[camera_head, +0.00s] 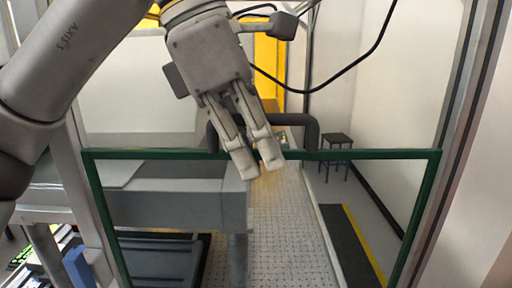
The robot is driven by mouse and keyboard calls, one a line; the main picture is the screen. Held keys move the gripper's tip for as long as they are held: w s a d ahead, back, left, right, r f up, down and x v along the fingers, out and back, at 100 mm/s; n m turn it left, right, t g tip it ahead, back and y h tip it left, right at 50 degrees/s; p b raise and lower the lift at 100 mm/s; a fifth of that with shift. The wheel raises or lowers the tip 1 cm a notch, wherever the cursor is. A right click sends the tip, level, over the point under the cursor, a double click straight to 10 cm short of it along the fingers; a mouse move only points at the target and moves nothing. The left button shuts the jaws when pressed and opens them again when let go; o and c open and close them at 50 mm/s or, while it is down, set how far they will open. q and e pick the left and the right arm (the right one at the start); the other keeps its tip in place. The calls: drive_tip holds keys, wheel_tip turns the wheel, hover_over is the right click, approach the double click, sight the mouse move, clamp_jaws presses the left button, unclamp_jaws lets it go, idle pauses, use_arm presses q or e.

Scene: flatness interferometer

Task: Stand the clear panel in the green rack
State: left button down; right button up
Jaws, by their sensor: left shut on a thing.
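My left gripper (256,168) comes in from the upper left, fingers pointing down and close together. It is shut on the dark handle (301,127) at the top of the clear panel. The fingers hide the middle of this handle. The clear panel (375,154) appears as a see-through sheet with a dark green edge. Its top edge is nearly level, and its sides run down out of the picture. I cannot make out a separate green rack. My right gripper is not in view.
Behind the panel are a grey block-like bench (170,208) and a pale perforated surface (285,225). A dark stool (336,142) stands farther back near the white wall. A dark strip with a yellow line (365,245) lies on the floor. A blue object (78,268) is at lower left.

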use_arm(q)
drive_tip(key=b, duration=0.3)
hover_over(256, 229)
drive_tip(key=shift+f, duration=2.2)
drive_tip(key=shift+f+b, duration=2.7)
drive_tip(key=shift+f, duration=0.6)
drive_tip(key=c, duration=1.5)
unclamp_jaws()
drive_tip(key=shift+c, duration=0.2)
